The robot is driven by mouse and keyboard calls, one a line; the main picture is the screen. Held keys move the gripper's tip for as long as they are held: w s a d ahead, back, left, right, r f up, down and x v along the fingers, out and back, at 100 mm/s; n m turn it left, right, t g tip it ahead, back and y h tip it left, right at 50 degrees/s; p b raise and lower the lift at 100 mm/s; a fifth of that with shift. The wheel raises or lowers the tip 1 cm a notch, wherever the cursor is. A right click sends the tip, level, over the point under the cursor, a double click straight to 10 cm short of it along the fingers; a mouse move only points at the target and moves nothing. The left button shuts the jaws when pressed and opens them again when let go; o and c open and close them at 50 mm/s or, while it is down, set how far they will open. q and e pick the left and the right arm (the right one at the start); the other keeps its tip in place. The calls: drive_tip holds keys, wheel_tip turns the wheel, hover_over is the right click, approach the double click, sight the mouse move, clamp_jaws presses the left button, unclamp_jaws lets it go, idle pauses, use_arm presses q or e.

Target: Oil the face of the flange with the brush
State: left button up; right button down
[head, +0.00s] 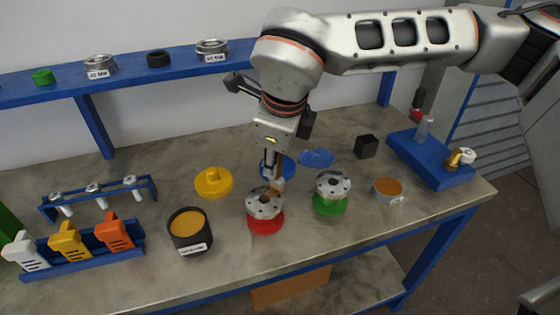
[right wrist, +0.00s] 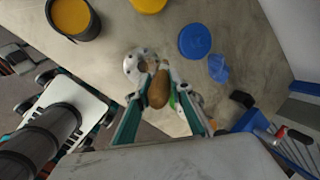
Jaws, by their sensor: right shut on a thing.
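A flanged vessel with a silver bolted face (head: 265,202) and a red body stands on the bench; its face also shows in the right wrist view (right wrist: 134,70). A second flanged vessel (head: 332,185) with a green body stands to its right. My right gripper (head: 272,168) points down above the red vessel, shut on the brush. The brush's brown wooden handle (right wrist: 158,92) lies between the fingers in the right wrist view. The brush's lower end is at the back of the red vessel's flange; I cannot tell whether it touches. My left gripper is not in view.
A labelled dark pot of amber contents (head: 188,222) stands left of the red vessel. Around are a yellow lid (head: 213,182), a blue lid (head: 284,166), an orange-filled dish (head: 388,188) and a blue tool stand (head: 428,165). Racks occupy the left side; the front middle bench is clear.

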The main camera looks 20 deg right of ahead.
use_arm(q)
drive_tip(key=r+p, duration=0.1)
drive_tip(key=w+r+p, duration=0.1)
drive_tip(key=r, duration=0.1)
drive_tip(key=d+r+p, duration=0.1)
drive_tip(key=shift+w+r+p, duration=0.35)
drive_tip(key=shift+p, duration=0.05)
use_arm(e)
wheel_tip(320, 180, up, 10)
drive_tip(key=a, duration=0.1)
drive_tip(key=shift+s+a+f, duration=0.2)
drive_tip(key=shift+s+a, duration=0.1)
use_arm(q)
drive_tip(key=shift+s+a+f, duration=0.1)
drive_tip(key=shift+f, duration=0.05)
